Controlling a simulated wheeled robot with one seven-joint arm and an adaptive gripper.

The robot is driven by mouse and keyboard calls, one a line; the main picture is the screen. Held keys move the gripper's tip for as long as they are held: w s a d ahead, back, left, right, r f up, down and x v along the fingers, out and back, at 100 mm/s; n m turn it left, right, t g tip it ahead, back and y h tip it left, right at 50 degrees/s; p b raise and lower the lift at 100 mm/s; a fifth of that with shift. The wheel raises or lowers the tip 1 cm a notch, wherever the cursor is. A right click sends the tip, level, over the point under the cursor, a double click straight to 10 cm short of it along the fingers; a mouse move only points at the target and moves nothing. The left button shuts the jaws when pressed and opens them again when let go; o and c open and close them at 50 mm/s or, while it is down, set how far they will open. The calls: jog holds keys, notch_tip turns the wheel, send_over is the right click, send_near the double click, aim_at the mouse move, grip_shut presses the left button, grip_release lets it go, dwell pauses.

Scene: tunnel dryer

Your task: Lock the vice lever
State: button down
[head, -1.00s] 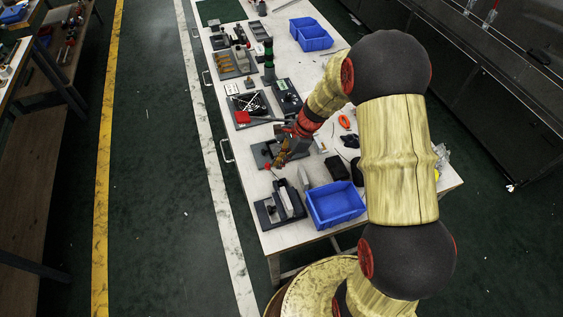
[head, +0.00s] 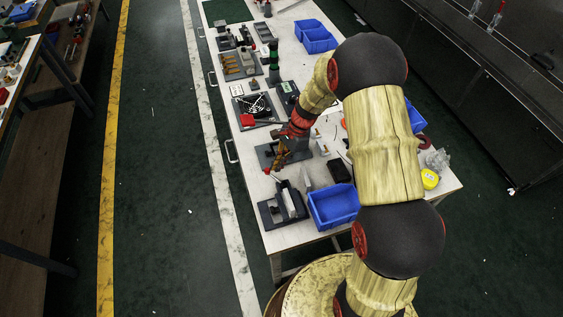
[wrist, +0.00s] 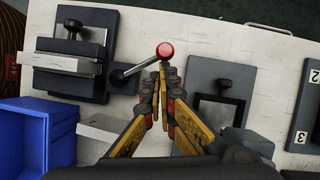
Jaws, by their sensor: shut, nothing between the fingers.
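The vice (head: 284,207) is a grey block device on a dark base at the near end of the white table; it also shows at the upper left of the wrist view (wrist: 72,62). Its lever, a metal rod with a red ball knob (wrist: 165,50), sticks out from the vice's side towards the neighbouring fixture. The red knob shows small in the head view (head: 267,171). My gripper (wrist: 160,72) is shut and empty. Its fingertips are right by the knob in the wrist view; I cannot tell whether they touch it.
A blue bin (head: 333,206) stands right of the vice, with another blue bin (head: 316,38) farther back. A grey fixture with a black knob (wrist: 221,88) lies beside my fingers. More fixtures line the table beyond. The floor left of the table is clear.

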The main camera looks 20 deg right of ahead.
jog(key=n+p, duration=0.1)
jog(key=a+n+g, duration=0.1)
jog(key=n, duration=0.1)
jog(key=shift+s+a+r+p, duration=0.1)
jog(key=shift+a+p, duration=0.2)
jog(key=shift+p, duration=0.1)
jog(key=n, duration=0.1)
jog(key=a+n+g+h+p, duration=0.1)
jog(key=shift+s+a+n, duration=0.2)
jog(key=shift+s+n, duration=0.05)
jog(key=shift+n, duration=0.05)
jog(key=n+p, duration=0.1)
jog(key=s+a+n+g+h+p, duration=0.1)
jog(key=n, duration=0.1)
jog(key=shift+s+a+n, duration=0.1)
jog(key=shift+a+n, duration=0.1)
jog(key=shift+n, duration=0.1)
jog(key=shift+s+a, duration=0.25)
jog(key=shift+s, duration=0.05)
jog(key=v, duration=1.1)
jog(key=shift+r, duration=0.35)
jog(key=shift+w, duration=0.25)
